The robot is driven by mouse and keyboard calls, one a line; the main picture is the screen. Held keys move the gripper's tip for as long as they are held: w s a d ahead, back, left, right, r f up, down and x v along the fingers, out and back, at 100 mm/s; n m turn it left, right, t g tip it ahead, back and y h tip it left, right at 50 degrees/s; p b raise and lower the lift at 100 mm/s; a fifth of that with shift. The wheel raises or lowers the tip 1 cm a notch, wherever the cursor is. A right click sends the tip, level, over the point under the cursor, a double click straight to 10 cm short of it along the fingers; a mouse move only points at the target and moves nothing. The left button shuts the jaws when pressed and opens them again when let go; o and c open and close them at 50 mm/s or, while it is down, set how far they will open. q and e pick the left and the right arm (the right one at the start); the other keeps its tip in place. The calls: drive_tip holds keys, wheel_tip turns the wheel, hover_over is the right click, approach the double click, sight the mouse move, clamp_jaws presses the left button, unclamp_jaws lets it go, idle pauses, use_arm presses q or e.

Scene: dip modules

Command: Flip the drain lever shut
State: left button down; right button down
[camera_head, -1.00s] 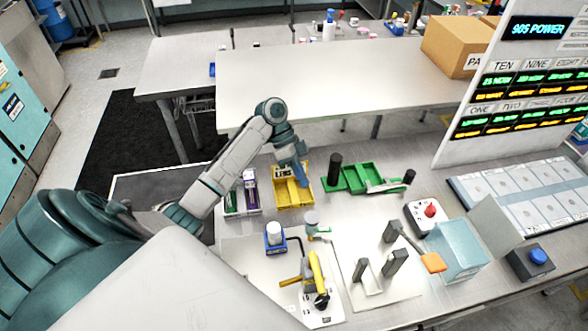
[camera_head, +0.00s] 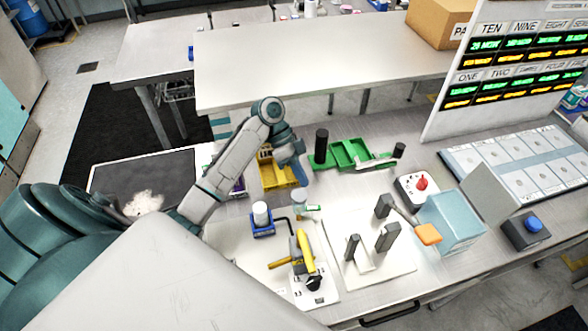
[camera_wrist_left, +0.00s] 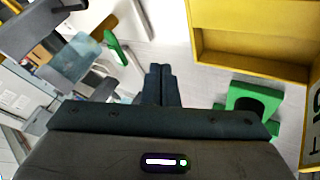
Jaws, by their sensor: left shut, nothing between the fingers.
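Two levers could be the drain lever, and I cannot tell which it is. One is an orange-ended lever (camera_head: 428,234) that sticks out beside a light-blue tank (camera_head: 455,222). The other is a yellow lever (camera_head: 305,250) that stands on a white plate with a black knob. My left gripper (camera_head: 302,192) is shut and empty, pointing down above the table near the yellow bin, apart from both levers. Its closed fingers show in the left wrist view (camera_wrist_left: 160,85). My right gripper is not in view.
A yellow bin (camera_head: 280,176) and a green tray (camera_head: 350,153) lie close to my left gripper. Grey blocks (camera_head: 387,238) stand on a white plate before the tank. A red-button box (camera_head: 418,188) and a blue-button box (camera_head: 527,232) stand to the right.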

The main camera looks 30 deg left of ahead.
sight(307, 203)
use_arm(q)
drive_tip(key=b+x, duration=0.1)
drive_tip(key=x, duration=0.2)
drive_tip(key=shift+s+d, duration=0.1)
drive_tip(key=shift+s, duration=0.05)
drive_tip(key=shift+s+d+r+p, duration=0.2)
drive_tip(key=shift+s+d+p, duration=0.15)
drive_tip(key=shift+s, duration=0.1)
drive_tip(key=shift+s+d+r+p, duration=0.2)
drive_tip(key=shift+s+d, duration=0.1)
drive_tip(key=shift+s, duration=0.15)
drive_tip(key=shift+s+d+r, duration=0.1)
drive_tip(key=shift+s+d, duration=0.25)
drive_tip(key=shift+s, duration=0.2)
drive_tip(key=shift+w, duration=0.1)
drive_tip(key=shift+a, duration=0.15)
